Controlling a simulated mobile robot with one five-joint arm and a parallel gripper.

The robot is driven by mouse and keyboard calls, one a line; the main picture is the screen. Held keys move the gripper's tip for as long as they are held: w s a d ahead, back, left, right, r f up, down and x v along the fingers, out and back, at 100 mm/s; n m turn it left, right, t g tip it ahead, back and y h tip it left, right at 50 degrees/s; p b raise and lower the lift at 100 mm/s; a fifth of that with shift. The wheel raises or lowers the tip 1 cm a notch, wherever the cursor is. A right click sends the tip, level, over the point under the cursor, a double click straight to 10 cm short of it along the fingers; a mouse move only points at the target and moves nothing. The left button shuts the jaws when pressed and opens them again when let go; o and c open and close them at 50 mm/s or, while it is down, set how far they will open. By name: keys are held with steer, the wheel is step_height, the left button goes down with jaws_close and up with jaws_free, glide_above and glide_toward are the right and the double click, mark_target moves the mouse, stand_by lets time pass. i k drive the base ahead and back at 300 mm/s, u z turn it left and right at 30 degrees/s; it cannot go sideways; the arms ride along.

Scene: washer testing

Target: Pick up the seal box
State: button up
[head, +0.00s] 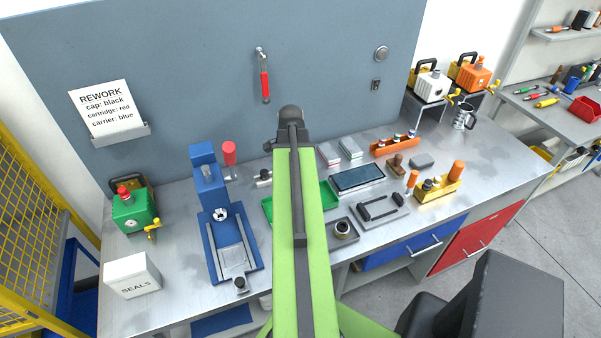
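The seal box (132,278) is a white box with "SEALS" printed on its front. It stands upright on the left front part of the metal workbench (180,300), in front of the green device. My green arm reaches up through the middle of the head view, well to the right of the box. The arm's dark end (291,114) is over the back of the bench. My gripper's fingers cannot be made out, so whether it is open or shut does not show.
A green device (132,210) with a yellow handle stands behind the box. A blue press (217,215) stands to its right. A green tray (268,210) is partly hidden by my arm. A yellow mesh fence (40,165) is at the left. Bare bench lies between box and press.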

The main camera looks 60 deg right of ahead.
mark_target(134, 276)
steer(key=k, duration=1)
